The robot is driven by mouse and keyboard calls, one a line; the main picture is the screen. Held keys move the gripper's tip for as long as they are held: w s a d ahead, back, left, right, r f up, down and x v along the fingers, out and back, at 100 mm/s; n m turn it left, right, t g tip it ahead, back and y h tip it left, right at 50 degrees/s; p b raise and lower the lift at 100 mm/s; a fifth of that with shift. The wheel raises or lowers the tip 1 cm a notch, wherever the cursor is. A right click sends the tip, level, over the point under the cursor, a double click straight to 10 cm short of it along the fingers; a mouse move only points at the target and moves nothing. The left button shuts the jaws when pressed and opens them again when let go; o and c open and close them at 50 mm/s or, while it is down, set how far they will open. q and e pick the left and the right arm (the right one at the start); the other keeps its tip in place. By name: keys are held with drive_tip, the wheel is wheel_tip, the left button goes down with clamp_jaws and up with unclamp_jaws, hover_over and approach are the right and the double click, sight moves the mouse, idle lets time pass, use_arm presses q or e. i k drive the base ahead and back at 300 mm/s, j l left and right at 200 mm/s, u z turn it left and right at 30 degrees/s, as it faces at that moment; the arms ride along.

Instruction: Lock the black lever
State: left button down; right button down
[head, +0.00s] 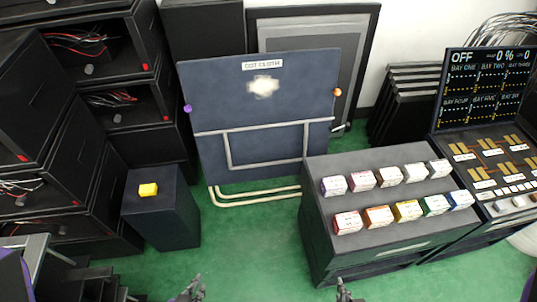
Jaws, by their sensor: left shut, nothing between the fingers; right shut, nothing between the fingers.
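I cannot pick out a black lever for certain. A dark blue upright panel (262,125) labelled "COT CLOTH" stands across the floor, with a grey bar frame on its lower half. It has a purple knob (187,108) on its left edge and an orange knob (337,91) on its right edge. A small dark piece shows by its lower right edge, too small to identify. My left gripper (190,289) is at the bottom edge, left of centre, shut and empty. My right gripper (345,291) is at the bottom edge, right of centre, shut and empty. Both are apart from the panel.
A dark bench (322,237) with two rows of small labelled boxes stands at right, beside a console (487,163) with a screen reading "OFF". Black racks with wires line the left. Green floor (255,245) is clear in the middle.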

sight(347, 124)
drive_tip(key=z, duration=0.8)
drive_tip(key=i+j+z, duration=0.15)
drive_tip(key=z, duration=0.25)
drive_tip(key=i+j+z, duration=0.1)
drive_tip(key=j+z, duration=0.3)
drive_tip(key=i+j+z, duration=0.1)
drive_tip(key=z, duration=0.3)
drive_tip(key=j+z, duration=0.15)
drive_tip(key=j, duration=0.3)
drive_tip(key=i+j+z, duration=0.15)
drive_tip(key=j, duration=1.1)
drive_tip(key=i+z, duration=0.05)
